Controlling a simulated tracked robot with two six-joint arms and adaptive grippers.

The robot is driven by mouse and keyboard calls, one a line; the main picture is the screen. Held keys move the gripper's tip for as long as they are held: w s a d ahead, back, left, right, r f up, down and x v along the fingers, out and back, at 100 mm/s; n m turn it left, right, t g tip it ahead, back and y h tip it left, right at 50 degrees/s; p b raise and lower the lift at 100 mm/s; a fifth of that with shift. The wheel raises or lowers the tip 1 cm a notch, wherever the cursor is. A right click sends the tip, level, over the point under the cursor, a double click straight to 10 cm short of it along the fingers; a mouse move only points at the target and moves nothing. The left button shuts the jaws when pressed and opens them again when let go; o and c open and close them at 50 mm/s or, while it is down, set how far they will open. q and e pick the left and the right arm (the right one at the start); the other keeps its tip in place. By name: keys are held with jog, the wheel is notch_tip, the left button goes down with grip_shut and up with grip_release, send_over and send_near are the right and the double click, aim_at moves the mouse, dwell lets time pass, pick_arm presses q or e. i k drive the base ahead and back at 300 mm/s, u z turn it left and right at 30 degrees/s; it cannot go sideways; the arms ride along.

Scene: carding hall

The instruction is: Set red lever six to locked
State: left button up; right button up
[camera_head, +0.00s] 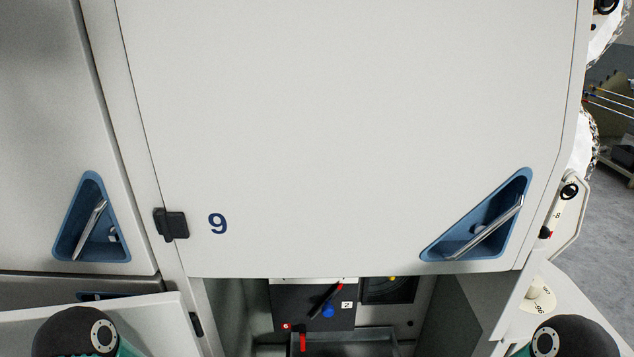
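A small red lever (303,341) shows low in the open bay under the big white panel, hanging roughly upright. A small red label (286,326) is just to its left; its number is too small to read surely. Another lever (325,301), dark with a red tip, slants up to the right above a blue knob (328,312), beside a white label reading 2 (346,305). No locked marking can be made out. Neither of my grippers is in view; only parts of my arms show at the bottom left and bottom right corners.
The large white panel marked 9 (340,130) hangs over the bay. It has a blue recessed handle (480,220) and a black hinge (171,224). An open white door (165,315) stands lower left. A grey tray (370,338) lies in the bay.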

aim_at(302, 327)
jog(key=z, duration=0.1)
jog(key=k, duration=0.5)
jog(key=z, duration=0.5)
jog(key=k, duration=0.95)
jog(key=u, duration=0.25)
jog(key=i, duration=1)
jog(key=z, duration=0.05)
